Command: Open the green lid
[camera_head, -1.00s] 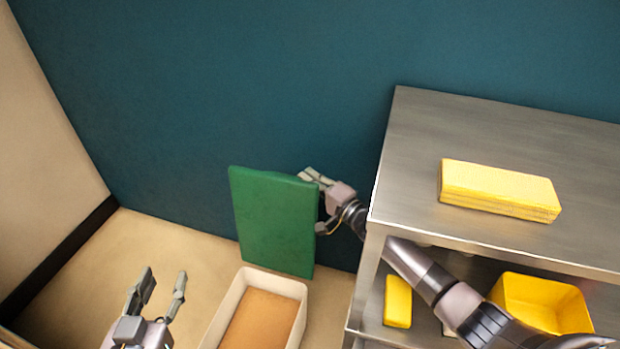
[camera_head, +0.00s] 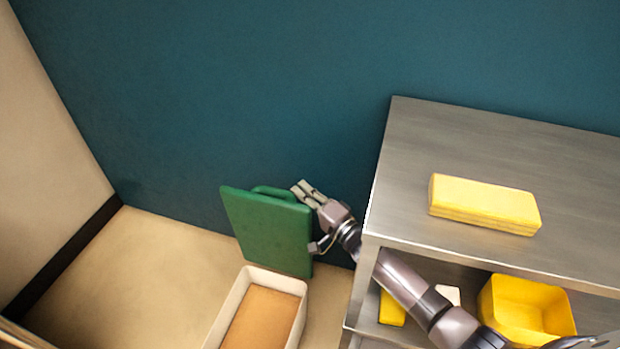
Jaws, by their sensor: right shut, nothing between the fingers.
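The green lid (camera_head: 265,230) stands tilted up at the back end of a white box (camera_head: 220,317), in front of the blue-green wall. A raised green handle (camera_head: 273,191) shows at its upper edge, on the far side. My right gripper (camera_head: 303,189) is at the lid's upper right corner, shut and empty, with its fingers close to the lid; I cannot tell if they touch it. The open box holds a flat brown filling (camera_head: 262,320). My left gripper is out of view.
A metal shelf unit (camera_head: 420,130) stands at the right, under and beside my right arm. A yellow block (camera_head: 484,203) lies on top. A yellow bin (camera_head: 525,310) and a smaller yellow item (camera_head: 391,308) sit on the lower shelf. The surface left of the box is clear.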

